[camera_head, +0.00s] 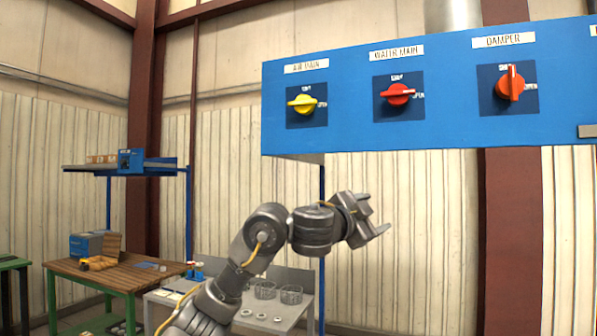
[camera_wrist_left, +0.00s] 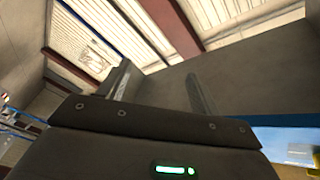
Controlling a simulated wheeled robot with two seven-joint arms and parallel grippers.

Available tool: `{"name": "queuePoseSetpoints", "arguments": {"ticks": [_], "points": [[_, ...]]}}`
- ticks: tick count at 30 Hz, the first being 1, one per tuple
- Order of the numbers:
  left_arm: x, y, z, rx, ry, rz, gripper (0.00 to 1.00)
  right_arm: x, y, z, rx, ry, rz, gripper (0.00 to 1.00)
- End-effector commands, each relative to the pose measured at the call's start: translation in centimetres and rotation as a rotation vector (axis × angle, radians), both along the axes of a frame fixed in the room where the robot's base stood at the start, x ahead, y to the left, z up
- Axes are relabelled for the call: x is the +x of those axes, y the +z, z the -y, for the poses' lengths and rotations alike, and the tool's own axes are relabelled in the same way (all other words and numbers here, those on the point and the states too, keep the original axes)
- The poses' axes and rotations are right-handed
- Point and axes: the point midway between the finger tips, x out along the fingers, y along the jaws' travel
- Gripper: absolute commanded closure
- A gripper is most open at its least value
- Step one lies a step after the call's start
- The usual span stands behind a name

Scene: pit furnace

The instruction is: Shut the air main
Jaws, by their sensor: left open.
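The air main valve has a yellow handle (camera_head: 303,104) on a dark square plate, at the left of the blue panel (camera_head: 350,135). Its handle lies about level, in line with the OPEN mark at its right; a SHUT mark is above it. My left gripper (camera_head: 377,214) is below the panel, right of and lower than the yellow handle. It is open, empty and apart from the panel. Its two fingers also show in the left wrist view (camera_wrist_left: 160,82), with no handle between them. My right gripper is not in view.
The water main's red handle (camera_head: 397,95) is nearly level; the damper's orange-red handle (camera_head: 511,83) stands upright toward SHUT. A wooden table (camera_head: 120,277) and blue shelf (camera_head: 110,168) are at left.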

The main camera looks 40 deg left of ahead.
Motion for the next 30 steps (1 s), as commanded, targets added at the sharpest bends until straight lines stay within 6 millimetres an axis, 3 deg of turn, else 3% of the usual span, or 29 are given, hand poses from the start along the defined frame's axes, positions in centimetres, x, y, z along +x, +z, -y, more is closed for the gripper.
{"name": "queuePoseSetpoints", "arguments": {"ticks": [1, 6, 9, 12, 16, 21, 26, 30], "points": [[-1.9, 4.6, -2.0, 0.006, 0.026, 0.046, 0.36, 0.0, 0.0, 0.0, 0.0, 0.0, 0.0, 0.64], [-8.1, 14.0, -7.2, -0.012, 0.087, 0.125, 0.36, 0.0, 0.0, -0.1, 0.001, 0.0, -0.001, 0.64], [-12.0, 17.8, -10.0, -0.038, 0.116, 0.159, 0.36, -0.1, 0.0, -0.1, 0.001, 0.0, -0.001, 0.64], [-15.1, 20.3, -12.0, -0.065, 0.138, 0.181, 0.36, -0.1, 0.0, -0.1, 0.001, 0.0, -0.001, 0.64], [-17.6, 21.9, -13.6, -0.09, 0.152, 0.196, 0.36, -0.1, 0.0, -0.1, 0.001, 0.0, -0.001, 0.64], [-18.4, 22.3, -14.1, -0.097, 0.155, 0.2, 0.36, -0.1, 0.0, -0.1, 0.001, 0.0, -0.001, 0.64], [-17.6, 22.7, -14.1, -0.097, 0.155, 0.198, 0.36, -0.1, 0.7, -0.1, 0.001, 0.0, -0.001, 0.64], [-15.5, 23.5, -14.2, -0.099, 0.156, 0.196, 0.36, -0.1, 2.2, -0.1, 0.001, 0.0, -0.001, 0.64]]}}
